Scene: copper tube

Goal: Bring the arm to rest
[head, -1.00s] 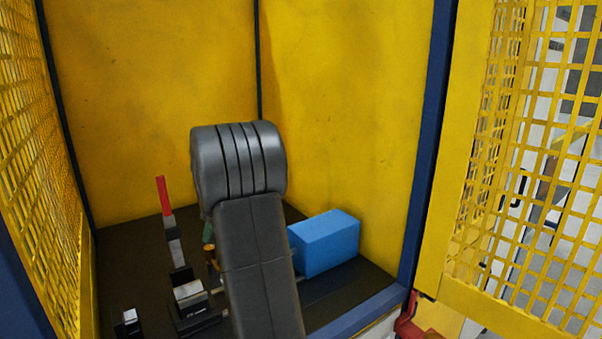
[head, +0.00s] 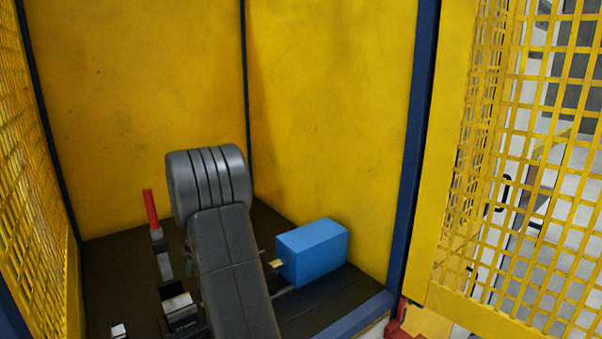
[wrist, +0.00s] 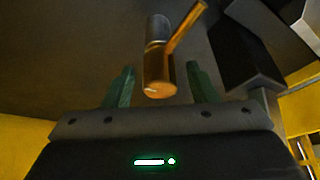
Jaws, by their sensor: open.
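My gripper (wrist: 160,86) shows in the wrist view with its two green fingers apart. A copper tube (wrist: 158,72) with a branch slanting up to the right lies in the gap between the fingers in the picture. I see no finger touching it, and its depth relative to the fingertips is hard to judge. In the head view my dark grey arm stands bent over the dark work surface (head: 330,290) and hides most of the gripper and the tube.
A blue box (head: 312,252) is right of my arm. A post with a red top (head: 150,208) and a small block fixture (head: 178,308) are left of it. Yellow walls (head: 330,120) and a mesh panel (head: 520,160) enclose the cell. The space above the arm is clear.

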